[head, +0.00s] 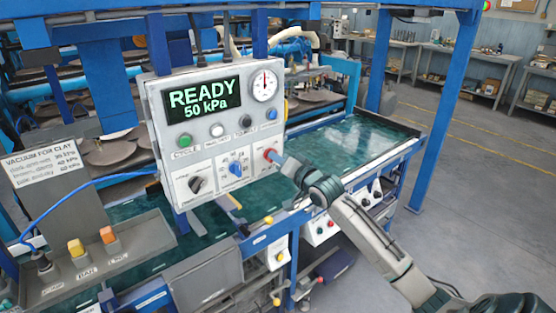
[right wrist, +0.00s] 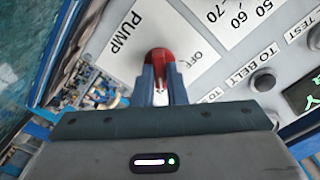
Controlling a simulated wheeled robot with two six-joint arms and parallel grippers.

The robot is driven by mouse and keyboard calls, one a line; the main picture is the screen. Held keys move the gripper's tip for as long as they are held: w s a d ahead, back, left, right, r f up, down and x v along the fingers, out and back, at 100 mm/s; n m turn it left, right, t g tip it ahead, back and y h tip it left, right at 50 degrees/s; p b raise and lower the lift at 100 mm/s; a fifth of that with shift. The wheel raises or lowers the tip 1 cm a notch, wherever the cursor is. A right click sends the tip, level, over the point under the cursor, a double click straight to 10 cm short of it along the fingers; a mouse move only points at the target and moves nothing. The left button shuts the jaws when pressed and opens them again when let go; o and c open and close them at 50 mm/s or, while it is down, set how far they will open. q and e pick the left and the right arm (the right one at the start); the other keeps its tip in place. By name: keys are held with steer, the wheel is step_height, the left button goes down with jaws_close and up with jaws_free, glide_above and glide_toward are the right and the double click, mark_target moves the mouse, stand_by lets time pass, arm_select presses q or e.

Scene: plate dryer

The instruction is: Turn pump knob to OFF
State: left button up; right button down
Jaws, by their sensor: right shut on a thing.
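The red pump knob (head: 270,154) is at the lower right of the grey control panel (head: 181,145) in the head view. My right gripper (head: 279,160) reaches it from the right. In the right wrist view the red pump knob (right wrist: 159,58) sits between the two fingers of my right gripper (right wrist: 158,82), which are shut on it. The knob lies beside the printed word PUMP, with OFF printed on its other side. The exact knob pointer direction is hidden by the fingers. My left gripper is not in view.
The panel's display (head: 203,97) reads READY 50 kPa, with a round gauge (head: 264,85) beside it. A blue knob (head: 236,169) and a black knob (head: 197,184) stand left of the pump knob. A blue post (head: 437,110) rises at the right.

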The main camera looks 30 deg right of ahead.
steer(key=shift+n, duration=0.3)
steer(key=n+b, duration=0.5)
steer(key=n, duration=1.2)
steer(key=shift+a, duration=0.1)
stand_by(0.5)
steer(key=c, duration=1.5)
jaws_free()
steer(key=shift+o, duration=0.2)
steer(key=shift+s, duration=0.1)
steer(key=s+p, duration=0.1)
steer(key=s, duration=0.9)
steer(key=shift+s+d+n+p, duration=0.3)
steer(key=shift+d, duration=0.1)
